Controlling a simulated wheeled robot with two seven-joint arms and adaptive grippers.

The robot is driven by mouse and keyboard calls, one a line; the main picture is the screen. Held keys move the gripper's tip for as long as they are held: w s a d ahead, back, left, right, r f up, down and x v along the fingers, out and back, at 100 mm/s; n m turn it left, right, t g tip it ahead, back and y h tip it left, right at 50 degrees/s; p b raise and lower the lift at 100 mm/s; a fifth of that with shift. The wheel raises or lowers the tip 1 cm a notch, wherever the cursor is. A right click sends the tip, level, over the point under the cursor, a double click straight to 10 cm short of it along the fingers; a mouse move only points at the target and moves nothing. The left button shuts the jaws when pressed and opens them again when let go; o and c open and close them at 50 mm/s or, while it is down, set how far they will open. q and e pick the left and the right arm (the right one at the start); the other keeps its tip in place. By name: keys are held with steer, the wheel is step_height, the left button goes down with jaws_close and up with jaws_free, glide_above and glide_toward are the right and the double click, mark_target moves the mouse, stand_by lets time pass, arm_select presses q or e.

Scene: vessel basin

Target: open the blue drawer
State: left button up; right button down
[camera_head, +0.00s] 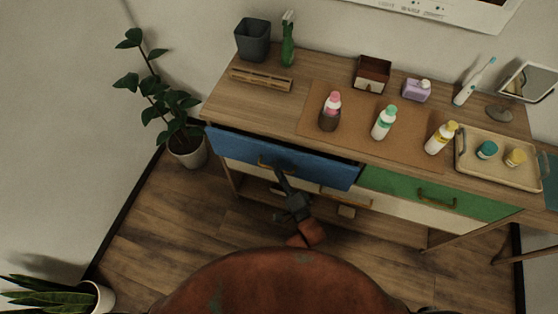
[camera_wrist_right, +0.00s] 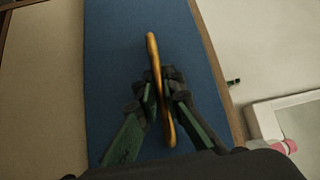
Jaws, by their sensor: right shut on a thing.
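The blue drawer (camera_head: 325,172) is at the left of the wooden dresser in the head view. It stands out a little from the dresser, with a dark gap along its top edge. My right gripper (camera_head: 281,172) is at the front of this drawer. In the right wrist view, the brass handle (camera_wrist_right: 153,62) runs along the blue drawer front (camera_wrist_right: 112,60), and my right gripper (camera_wrist_right: 162,92) is shut on it, one finger on each side. My left gripper is not in view.
A green drawer (camera_head: 400,188) sits to the right. A potted plant (camera_head: 188,150) is at the left. Wooden floor lies clear in front.

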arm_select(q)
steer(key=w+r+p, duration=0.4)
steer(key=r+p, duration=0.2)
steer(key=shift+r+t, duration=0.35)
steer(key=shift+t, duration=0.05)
arm_select(e)
steer(key=s+a, duration=0.2)
steer(key=s, duration=0.5)
steer(key=s+a, duration=0.2)
steer(key=s, duration=0.6)
steer(key=shift+a, duration=0.4)
steer(key=shift+f, duration=0.1)
steer(key=c, duration=2.3)
jaws_free()
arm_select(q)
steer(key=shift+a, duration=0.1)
arm_select(e)
steer(key=shift+w, duration=0.1)
